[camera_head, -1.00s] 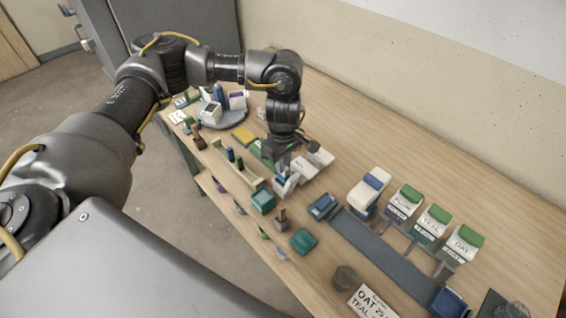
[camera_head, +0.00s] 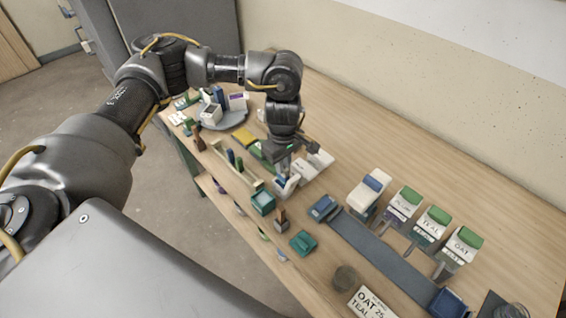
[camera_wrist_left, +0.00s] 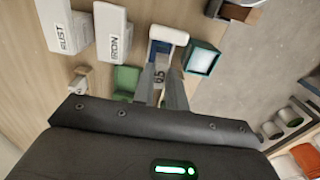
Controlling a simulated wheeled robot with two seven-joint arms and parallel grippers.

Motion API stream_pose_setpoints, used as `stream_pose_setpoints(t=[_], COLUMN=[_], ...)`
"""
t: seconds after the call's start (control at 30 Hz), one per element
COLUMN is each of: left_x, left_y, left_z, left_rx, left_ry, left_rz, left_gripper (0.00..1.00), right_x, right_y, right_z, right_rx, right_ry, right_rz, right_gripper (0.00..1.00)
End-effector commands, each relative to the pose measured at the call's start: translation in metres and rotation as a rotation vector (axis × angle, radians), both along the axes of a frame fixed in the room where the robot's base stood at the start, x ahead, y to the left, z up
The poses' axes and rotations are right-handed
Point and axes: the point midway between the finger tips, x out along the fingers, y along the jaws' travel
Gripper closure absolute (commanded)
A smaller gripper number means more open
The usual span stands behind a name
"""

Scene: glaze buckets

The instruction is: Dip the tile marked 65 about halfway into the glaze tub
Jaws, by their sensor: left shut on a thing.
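My left gripper (camera_head: 284,172) is shut on a small pale tile marked 65, which shows between its fingers (camera_wrist_left: 161,88) in the wrist view (camera_wrist_left: 159,76). The gripper points down at a white tub with a blue part (camera_head: 287,188); in the wrist view the tub (camera_wrist_left: 169,34) lies just beyond the tile. The tile's lower end seems to be at or over the tub's opening, but its depth cannot be told. My right gripper is not in view.
White containers marked RUST (camera_wrist_left: 63,27) and IRON (camera_wrist_left: 111,32) stand close by. A teal box (camera_wrist_left: 203,58) is beside the tub. A wooden rack (camera_head: 238,163) lies to the left. A long grey strip (camera_head: 380,253) and labelled containers (camera_head: 432,224) are to the right.

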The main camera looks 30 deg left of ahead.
Motion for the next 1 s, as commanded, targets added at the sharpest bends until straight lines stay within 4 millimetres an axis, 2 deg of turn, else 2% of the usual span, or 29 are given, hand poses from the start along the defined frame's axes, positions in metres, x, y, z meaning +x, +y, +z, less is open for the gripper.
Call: stream_pose_setpoints(t=[0.47, 0.87, 1.0], left_x=[0.000, 0.000, 0.001], left_y=[0.000, 0.000, -0.001], left_z=[0.030, 0.033, 0.048], left_rx=[0.000, 0.000, -0.001], left_ry=[0.000, -0.001, -0.003], left_rz=[-0.001, 0.000, -0.004], left_gripper=[1.00, 1.00, 1.00], right_x=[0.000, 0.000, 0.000], right_y=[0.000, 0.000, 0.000], right_z=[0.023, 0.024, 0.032], right_rx=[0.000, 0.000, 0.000], right_ry=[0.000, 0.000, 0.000], right_rz=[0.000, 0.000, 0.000], right_gripper=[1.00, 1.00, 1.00])
